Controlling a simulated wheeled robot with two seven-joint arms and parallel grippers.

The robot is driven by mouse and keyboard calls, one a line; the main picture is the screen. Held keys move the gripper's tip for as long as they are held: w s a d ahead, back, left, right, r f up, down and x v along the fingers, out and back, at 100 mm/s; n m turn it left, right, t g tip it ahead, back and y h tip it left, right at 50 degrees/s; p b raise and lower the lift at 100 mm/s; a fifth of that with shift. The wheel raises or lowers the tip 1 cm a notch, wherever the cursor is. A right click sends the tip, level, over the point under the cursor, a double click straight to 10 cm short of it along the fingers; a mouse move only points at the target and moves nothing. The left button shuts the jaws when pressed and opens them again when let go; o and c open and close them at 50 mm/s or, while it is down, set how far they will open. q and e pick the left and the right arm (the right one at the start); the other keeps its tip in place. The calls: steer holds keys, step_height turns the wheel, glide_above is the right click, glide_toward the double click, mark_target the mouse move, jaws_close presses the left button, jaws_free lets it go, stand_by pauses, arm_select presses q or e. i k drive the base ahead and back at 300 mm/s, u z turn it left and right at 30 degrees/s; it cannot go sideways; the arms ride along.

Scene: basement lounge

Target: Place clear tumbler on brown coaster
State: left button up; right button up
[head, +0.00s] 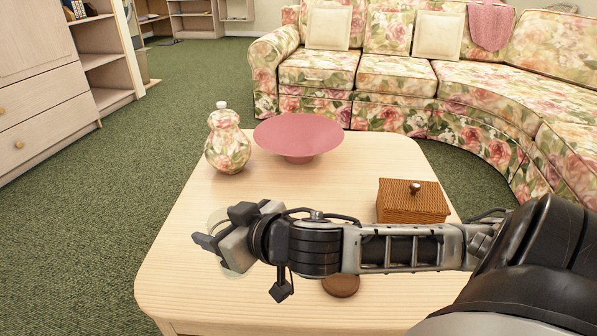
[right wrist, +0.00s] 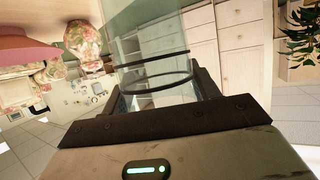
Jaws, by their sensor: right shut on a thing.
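The clear tumbler (right wrist: 153,60) is between the fingers of my right gripper in the right wrist view. In the head view the right gripper (head: 222,243) is over the left part of the light wood table, shut on the tumbler (head: 238,262), which shows as a pale see-through shape, mostly hidden behind the gripper. The brown coaster (head: 341,287) lies on the table to the right of the gripper, beneath my right forearm, which covers its far part. I cannot tell whether the tumbler touches the table. My left gripper is not in view.
On the table (head: 190,290) stand a floral lidded jar (head: 228,150), a wide pink bowl (head: 298,136) and a brown wicker box (head: 412,203). The jar and bowl are beyond my gripper; the box is beyond my forearm. The near left of the table is bare. A floral sofa (head: 395,75) stands behind.

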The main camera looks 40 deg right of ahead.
mark_target(341, 277)
steer(key=k, duration=0.5)
steer(key=u, duration=0.6)
steer(key=i, duration=0.65)
steer(key=z, duration=1.5)
